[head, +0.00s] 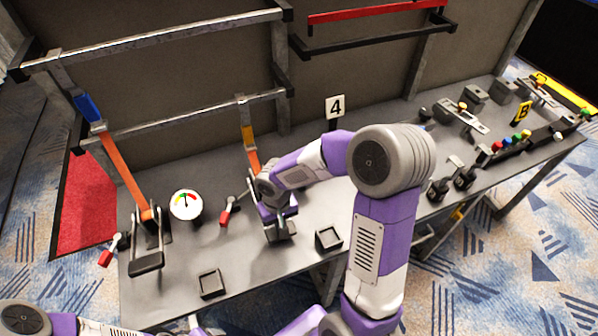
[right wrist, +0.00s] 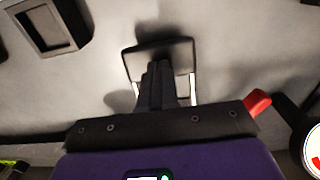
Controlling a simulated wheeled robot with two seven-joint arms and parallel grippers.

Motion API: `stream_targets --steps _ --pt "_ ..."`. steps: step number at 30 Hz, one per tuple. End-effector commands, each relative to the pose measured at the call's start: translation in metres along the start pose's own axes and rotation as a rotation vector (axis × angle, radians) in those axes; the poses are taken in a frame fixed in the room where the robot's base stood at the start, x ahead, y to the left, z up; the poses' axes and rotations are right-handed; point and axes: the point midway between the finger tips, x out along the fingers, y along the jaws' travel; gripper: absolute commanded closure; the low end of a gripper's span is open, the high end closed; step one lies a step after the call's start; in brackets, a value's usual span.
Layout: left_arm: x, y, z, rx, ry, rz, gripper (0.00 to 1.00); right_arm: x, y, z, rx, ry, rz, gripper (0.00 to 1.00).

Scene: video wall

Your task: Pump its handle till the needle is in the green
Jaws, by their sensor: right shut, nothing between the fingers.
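My right gripper (right wrist: 157,80) is shut and empty. In the right wrist view its fingers overlap a black loop handle (right wrist: 178,47) with light side rods; I cannot tell whether they touch it. In the head view my right gripper (head: 280,212) is over the right ratchet, whose black handle (head: 280,232) shows below it. A round white gauge (head: 186,204) with coloured sectors stands left of it; its needle is too small to read surely. A second ratchet with a black handle (head: 146,263) and orange strap (head: 126,178) is at the left. My left gripper is not in view.
Red-tipped levers (head: 226,216) (head: 108,256) stand beside the ratchets. Two small square black trays (head: 210,283) (head: 329,238) lie near the front edge. A number 4 sign (head: 335,106) stands at the back. Coloured knobs (head: 510,140) and other fixtures fill the right end.

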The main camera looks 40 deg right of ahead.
Motion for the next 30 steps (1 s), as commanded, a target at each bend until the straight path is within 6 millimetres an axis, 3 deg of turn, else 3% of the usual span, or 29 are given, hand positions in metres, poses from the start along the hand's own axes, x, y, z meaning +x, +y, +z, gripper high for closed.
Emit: stream_targets --steps 4,10,30 --pt "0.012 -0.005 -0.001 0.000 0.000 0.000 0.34 0.014 0.000 0.001 -0.001 -0.003 0.000 1.00" --pt "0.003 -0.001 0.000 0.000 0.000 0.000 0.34 0.003 0.000 0.001 0.000 -0.002 0.000 1.00" --pt "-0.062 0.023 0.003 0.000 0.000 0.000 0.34 -0.088 0.000 0.000 0.001 -0.001 0.001 1.00"
